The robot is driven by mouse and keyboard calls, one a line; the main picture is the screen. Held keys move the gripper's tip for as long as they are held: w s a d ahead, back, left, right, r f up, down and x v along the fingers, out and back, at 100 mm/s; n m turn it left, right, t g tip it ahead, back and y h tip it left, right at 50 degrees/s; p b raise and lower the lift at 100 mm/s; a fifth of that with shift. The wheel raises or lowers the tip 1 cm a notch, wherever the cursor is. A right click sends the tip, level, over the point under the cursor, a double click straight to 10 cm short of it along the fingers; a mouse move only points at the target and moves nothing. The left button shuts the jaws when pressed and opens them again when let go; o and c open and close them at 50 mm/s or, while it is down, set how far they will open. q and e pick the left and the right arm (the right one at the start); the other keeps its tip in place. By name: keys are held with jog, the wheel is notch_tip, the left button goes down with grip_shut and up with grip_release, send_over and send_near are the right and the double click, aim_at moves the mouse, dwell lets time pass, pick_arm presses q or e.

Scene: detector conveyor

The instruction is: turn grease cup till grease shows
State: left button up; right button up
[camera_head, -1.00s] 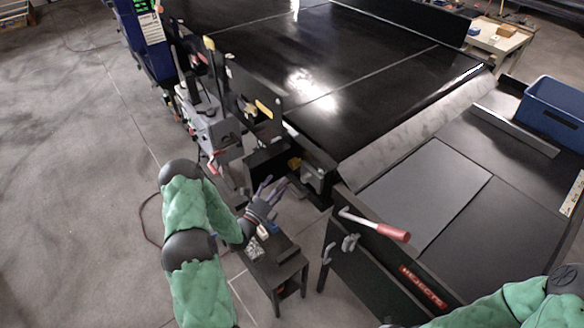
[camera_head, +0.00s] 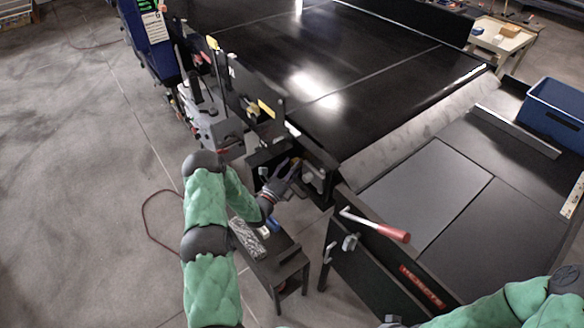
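My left gripper (camera_head: 289,178) reaches from the left to the near corner of the conveyor (camera_head: 350,80). Its fingers are at a small yellowish part, perhaps the grease cup (camera_head: 295,163), beside a grey bearing block (camera_head: 313,182). The fingers partly cover this spot, and I cannot tell whether they touch the part or how far they are closed. No grease can be made out. My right arm shows at the bottom right; its gripper is not in view.
A small black stand (camera_head: 274,262) with a rag-like item (camera_head: 246,238) and a blue item (camera_head: 272,225) is below my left gripper. The reject table (camera_head: 430,195) with a red-handled lever (camera_head: 394,233) is to the right. A blue bin (camera_head: 555,112) stands on it.

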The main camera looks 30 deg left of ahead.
pick_arm(q)
jog(key=c, duration=0.6)
jog(key=shift+a, duration=0.1)
jog(key=shift+w+a+r+m+t+h+b, duration=0.15)
jog(key=shift+m+h+b, duration=0.4)
jog(key=shift+m+b, duration=0.6)
jog(key=shift+s+d+f+m+t+h+b, duration=0.1)
jog(key=shift+m+t+h+b, duration=0.3)
jog(key=shift+m+b, duration=0.75)
jog(key=shift+w+a+r+m+t+h+b, duration=0.1)
jog(key=shift+m+h+b, duration=0.65)
jog(key=shift+m, duration=0.65)
jog(key=shift+m+b, duration=0.3)
jog(key=shift+r+h, duration=0.1)
jog(key=shift+h, duration=0.2)
jog(key=o, duration=1)
jog(key=shift+c, duration=0.2)
jog(key=shift+o, duration=0.5)
